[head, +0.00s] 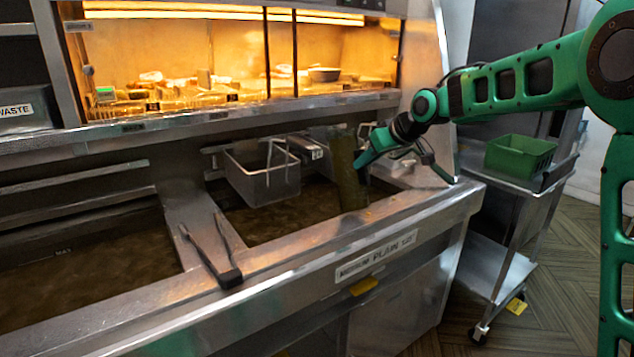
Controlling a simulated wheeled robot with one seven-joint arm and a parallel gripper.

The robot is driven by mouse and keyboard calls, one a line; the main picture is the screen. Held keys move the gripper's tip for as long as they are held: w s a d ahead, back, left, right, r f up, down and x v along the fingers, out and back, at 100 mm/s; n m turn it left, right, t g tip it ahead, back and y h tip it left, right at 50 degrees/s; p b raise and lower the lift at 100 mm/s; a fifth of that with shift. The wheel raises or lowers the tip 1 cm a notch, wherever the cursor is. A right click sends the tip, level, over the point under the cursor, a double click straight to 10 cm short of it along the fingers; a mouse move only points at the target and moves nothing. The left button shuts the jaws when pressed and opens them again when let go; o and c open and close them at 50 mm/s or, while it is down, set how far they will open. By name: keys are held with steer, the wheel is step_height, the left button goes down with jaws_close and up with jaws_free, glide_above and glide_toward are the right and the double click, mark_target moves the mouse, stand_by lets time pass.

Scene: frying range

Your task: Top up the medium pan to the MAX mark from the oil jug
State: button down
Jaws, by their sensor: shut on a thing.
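The medium pan (270,222) is the right-hand well of the range, with brownish oil in it. A label on the front ledge below it seems to read "MEDIUM". The oil jug (348,178), tall and olive-brown, is over the pan's right part, its lower end close to the oil. Whether it touches the oil, or any stream flows from it, I cannot tell. My gripper (388,152) is at the jug's right side, shut on it; the grip itself is mostly hidden. I cannot make out the MAX mark in this pan.
A wire basket (262,182) hangs in the pan's back left. Black-handled tongs (212,256) lie on the divider beside a larger oil well (85,255). A lit food cabinet (190,60) stands behind. A cart with a green bin (520,153) is at right.

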steer(key=shift+r, duration=0.4)
steer(key=shift+r+g+h, duration=0.25)
steer(key=shift+g+h, duration=0.05)
steer(key=shift+g, duration=0.2)
steer(key=shift+s+d+r+g, duration=0.15)
steer(key=shift+d+r+g, duration=0.05)
steer(key=shift+g, duration=0.1)
stand_by(0.8)
steer(key=shift+r+g+h, duration=0.25)
steer(key=shift+g+h, duration=0.55)
stand_by(0.5)
steer(key=shift+a, duration=0.15)
stand_by(1.5)
steer(key=shift+w+a+g+h, duration=0.1)
steer(key=shift+w+g+h, duration=0.1)
steer(key=shift+g+h, duration=0.2)
steer(key=shift+g, duration=0.4)
